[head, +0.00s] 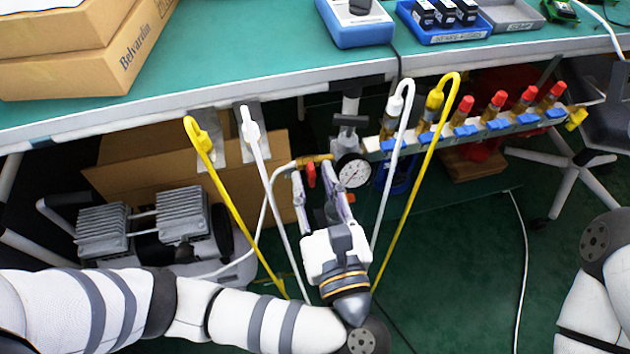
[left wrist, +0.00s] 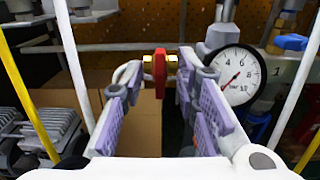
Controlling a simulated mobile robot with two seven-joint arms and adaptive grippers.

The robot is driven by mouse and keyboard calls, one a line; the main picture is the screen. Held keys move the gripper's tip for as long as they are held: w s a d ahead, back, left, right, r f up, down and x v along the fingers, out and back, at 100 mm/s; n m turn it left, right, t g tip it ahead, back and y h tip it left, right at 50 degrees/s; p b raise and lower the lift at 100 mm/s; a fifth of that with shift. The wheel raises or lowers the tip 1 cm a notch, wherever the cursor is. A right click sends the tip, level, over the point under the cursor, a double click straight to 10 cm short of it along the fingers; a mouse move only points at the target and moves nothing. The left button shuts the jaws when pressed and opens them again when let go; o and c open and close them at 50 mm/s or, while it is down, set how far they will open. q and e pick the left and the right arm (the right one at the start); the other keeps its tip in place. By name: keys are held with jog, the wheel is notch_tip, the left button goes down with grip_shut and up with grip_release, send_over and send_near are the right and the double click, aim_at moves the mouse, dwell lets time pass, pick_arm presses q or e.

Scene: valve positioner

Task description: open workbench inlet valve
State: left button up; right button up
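The inlet valve has a small red handle (head: 311,175) on a brass fitting (head: 318,159) below the bench's front edge, left of the pressure gauge (head: 353,171). In the left wrist view the red handle (left wrist: 160,68) stands upright, across the horizontal brass line. My left gripper (head: 314,180) is open, its two purple-padded fingers pointing at the valve. In the left wrist view the handle shows between the fingertips (left wrist: 158,76), with no clear contact. My right gripper is out of view; only part of the right arm shows at the right edge.
White and yellow hoses (head: 228,195) hang in loops on both sides of my left gripper. A manifold (head: 470,132) with several red-topped valves is to the right. A compressor (head: 165,225) and a cardboard box (head: 130,180) stand under the green bench (head: 230,50).

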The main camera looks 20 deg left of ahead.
pick_arm(q)
grip_shut()
